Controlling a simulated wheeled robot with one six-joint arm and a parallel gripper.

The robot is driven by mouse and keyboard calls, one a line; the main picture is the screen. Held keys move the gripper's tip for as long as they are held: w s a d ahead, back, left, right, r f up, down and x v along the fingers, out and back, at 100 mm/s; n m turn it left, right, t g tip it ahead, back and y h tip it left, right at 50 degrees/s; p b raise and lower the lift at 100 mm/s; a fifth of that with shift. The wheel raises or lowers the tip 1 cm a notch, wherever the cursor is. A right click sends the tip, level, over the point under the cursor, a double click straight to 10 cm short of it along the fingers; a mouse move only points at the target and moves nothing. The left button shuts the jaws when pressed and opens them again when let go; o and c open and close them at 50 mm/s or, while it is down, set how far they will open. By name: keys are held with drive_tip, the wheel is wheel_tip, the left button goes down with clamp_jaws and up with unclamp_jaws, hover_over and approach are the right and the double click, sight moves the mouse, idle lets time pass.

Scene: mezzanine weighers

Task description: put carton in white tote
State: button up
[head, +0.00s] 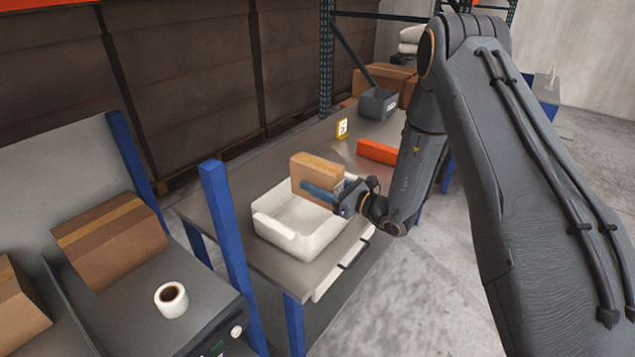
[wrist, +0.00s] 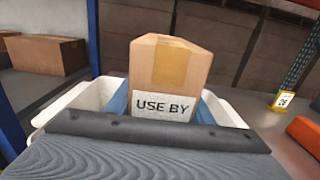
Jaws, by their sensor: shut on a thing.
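A brown carton (head: 316,171) with a tape strip is held over the white tote (head: 283,240) in the head view. My gripper (head: 322,192) is shut on the carton, with a blue finger along its near side. In the wrist view the carton (wrist: 168,75) stands upright between the blue fingers, and its label reads "USE BY". The white tote (wrist: 78,100) shows on both sides behind it. The visible part of the tote's inside looks empty. The carton's lower part is hidden by my gripper in the wrist view, so I cannot tell its height above the tote floor.
The tote stands on a grey table (head: 262,181) with a blue post (head: 232,240) at its left. An orange box (head: 377,152), a yellow-framed sign (head: 342,128) and a dark grey bin (head: 378,104) stand farther back.

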drive_tip(key=shift+f, duration=0.25)
drive_tip(key=o, duration=1.4)
